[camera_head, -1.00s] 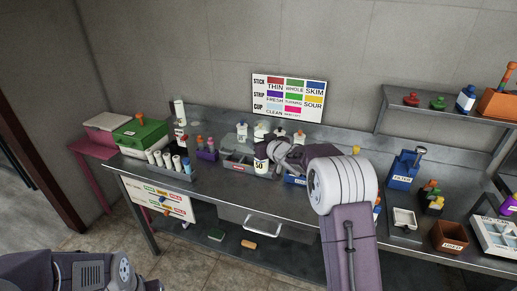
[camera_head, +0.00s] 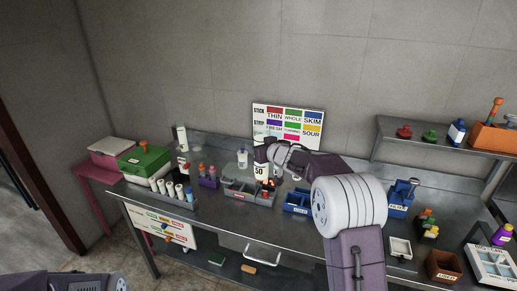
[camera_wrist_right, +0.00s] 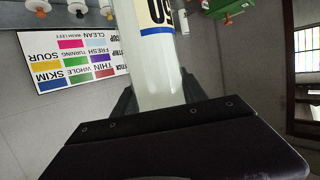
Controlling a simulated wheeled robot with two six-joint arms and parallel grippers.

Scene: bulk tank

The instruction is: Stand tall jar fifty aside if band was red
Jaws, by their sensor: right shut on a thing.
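The tall jar marked 50 (camera_head: 260,171) is pale, with a cream label that has a blue edge. My right gripper (camera_head: 270,153) is shut on it, above the grey divided tray on the bench. In the right wrist view the jar (camera_wrist_right: 155,75) stands between the fingers (camera_wrist_right: 157,108), its label upside down in the picture and partly cut off. I cannot tell whether its base touches anything. I see no red band on the visible part of the jar. My left gripper is out of view; only part of my left arm shows at bottom left.
A wall chart (camera_head: 288,128) with colour patches hangs behind. The grey divided tray (camera_head: 238,190) and a blue bin (camera_head: 297,203) stand beside the jar. A rack of pale tubes (camera_head: 172,192) and a green box (camera_head: 145,161) are at left. Bare bench lies in front of the trays.

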